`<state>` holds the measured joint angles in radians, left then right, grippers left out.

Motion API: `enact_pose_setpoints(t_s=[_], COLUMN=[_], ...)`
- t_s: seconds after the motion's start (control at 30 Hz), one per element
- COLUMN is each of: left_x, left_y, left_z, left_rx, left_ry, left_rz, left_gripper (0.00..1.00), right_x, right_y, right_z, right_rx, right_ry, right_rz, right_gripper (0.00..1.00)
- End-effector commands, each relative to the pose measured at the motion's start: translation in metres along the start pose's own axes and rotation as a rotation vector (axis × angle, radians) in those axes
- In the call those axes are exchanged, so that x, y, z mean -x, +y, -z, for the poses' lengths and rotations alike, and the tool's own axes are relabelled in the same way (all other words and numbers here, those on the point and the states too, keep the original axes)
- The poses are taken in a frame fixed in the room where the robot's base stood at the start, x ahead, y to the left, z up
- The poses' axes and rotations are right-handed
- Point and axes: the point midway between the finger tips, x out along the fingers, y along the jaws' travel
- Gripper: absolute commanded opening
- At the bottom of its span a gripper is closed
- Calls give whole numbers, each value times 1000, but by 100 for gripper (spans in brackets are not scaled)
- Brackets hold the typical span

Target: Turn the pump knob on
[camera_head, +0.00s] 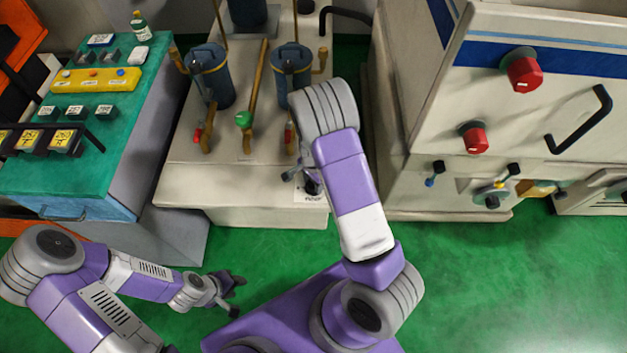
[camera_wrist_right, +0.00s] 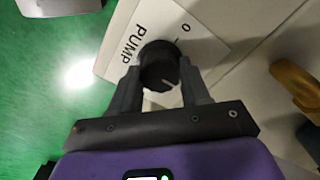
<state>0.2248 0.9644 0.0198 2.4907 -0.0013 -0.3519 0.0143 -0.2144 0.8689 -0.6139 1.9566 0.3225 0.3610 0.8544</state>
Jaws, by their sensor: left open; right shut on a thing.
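The pump knob (camera_wrist_right: 160,62) is a round black knob on a white plate (camera_wrist_right: 206,30) marked PUMP and 0. A white line shows on its near side in the right wrist view. My right gripper (camera_wrist_right: 160,78) is shut on the knob, with one finger on each side. In the head view my right gripper (camera_head: 304,180) is at the front of the beige pump stand, and the arm and fingers hide most of the knob there. My left gripper (camera_head: 230,287) is open and empty above the green floor, well away from the knob.
A green-topped bench (camera_head: 95,125) stands at left. A large machine with red knobs (camera_head: 522,70) stands at right. The green floor (camera_head: 480,290) at lower right is clear.

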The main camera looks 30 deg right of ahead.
Motion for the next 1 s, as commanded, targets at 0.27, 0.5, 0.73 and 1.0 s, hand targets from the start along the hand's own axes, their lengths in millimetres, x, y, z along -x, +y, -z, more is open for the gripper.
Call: enact_pose_setpoints(t_s=[0.27,0.5,0.73,1.0], left_x=[0,0,0,13], left_y=[0,0,0,5], left_z=[0,0,0,-1], left_rx=[0,0,0,0], left_ry=[0,0,0,0], left_rz=[0,0,0,0], left_gripper=[43,43,43,43], right_x=[0,0,1,39], right_y=[0,0,0,-1], right_z=[0,0,0,0], right_rx=[-6,-3,-2,0], right_ry=[1,0,0,1], right_rz=[1,1,1,4], right_gripper=[16,72,72,72])
